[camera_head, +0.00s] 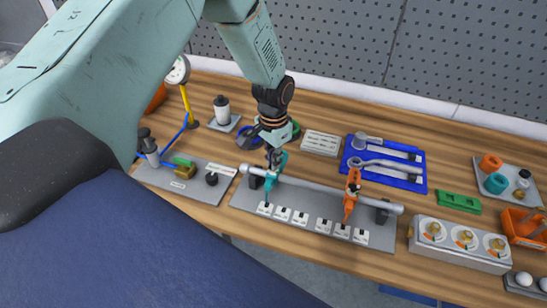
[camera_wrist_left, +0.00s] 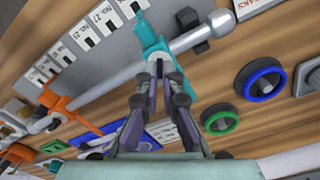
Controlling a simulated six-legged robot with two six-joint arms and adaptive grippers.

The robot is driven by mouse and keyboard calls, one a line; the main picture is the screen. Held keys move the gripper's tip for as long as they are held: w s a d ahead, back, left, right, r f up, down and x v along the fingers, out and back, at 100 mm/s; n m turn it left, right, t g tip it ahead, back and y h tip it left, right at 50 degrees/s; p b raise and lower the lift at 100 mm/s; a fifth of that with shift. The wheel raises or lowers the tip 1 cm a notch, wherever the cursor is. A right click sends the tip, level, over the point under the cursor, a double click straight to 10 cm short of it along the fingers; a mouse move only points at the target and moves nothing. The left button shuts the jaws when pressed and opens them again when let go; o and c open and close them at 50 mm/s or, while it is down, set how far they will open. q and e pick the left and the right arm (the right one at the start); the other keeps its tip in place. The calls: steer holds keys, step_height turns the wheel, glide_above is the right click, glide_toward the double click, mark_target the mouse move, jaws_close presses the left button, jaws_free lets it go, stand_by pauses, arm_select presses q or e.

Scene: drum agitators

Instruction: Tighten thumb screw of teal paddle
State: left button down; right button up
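The teal paddle (camera_head: 269,183) hangs on the left part of a grey horizontal bar (camera_head: 325,189); its clamp also shows in the left wrist view (camera_wrist_left: 153,42). My left gripper (camera_head: 276,155) is at the clamp end of the paddle, from behind and above. In the left wrist view its two fingertips (camera_wrist_left: 158,78) stand on either side of a small dark part by the teal clamp. My right gripper is not in view.
An orange paddle (camera_head: 352,195) hangs further right on the bar, above a plate with several white labels (camera_head: 323,225). A blue tray (camera_head: 380,186) with tools lies behind. Green (camera_wrist_left: 219,119) and blue (camera_wrist_left: 260,79) rings lie near my left gripper. A dial box (camera_head: 460,240) stands at right.

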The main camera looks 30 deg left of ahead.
arm_select(q)
steer(key=shift+s+f+n, duration=0.1)
steer(key=shift+s+n, duration=0.05)
steer(key=shift+n, duration=0.15)
steer(key=c, duration=1.5)
jaws_free()
step_height(320, 180, up, 12)
steer(key=shift+r, duration=0.1)
